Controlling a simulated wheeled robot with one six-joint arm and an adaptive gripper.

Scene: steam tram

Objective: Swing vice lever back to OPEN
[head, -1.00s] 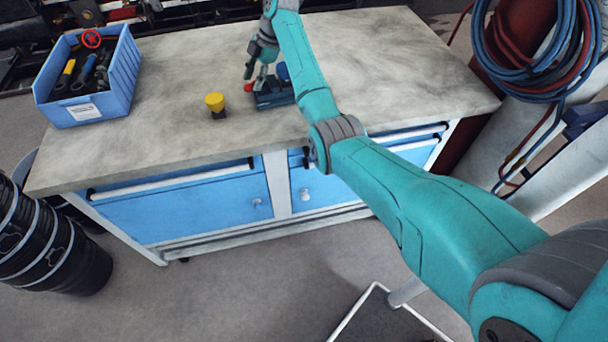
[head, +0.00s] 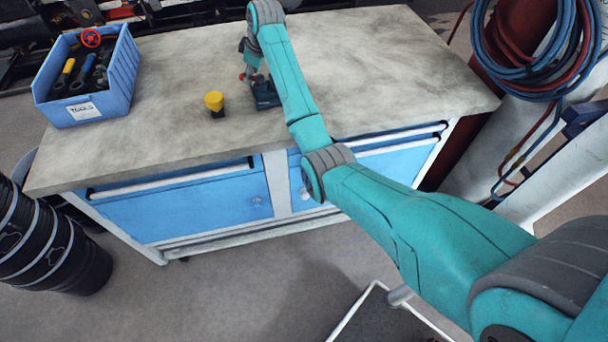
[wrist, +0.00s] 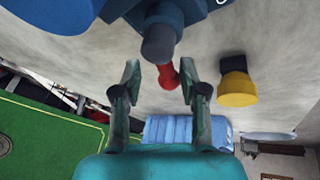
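The small blue vice (head: 265,95) sits on the bench top, partly hidden behind my arm in the head view. It also shows at the top of the wrist view (wrist: 195,12), with a dark round end facing me. The red-ended lever (wrist: 168,77) sticks out from under that dark end, between my fingertips and closer to the right finger. A bit of its red shows in the head view (head: 243,77). My gripper (wrist: 159,78) is open around the lever's end, with gaps visible on both sides. No OPEN mark is readable.
A yellow-topped knob on a dark base (head: 215,103) stands on the bench left of the vice. A blue tool crate (head: 88,85) is at the bench's left end. The right part of the bench top (head: 400,70) is clear. Coiled hoses (head: 530,50) hang at right.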

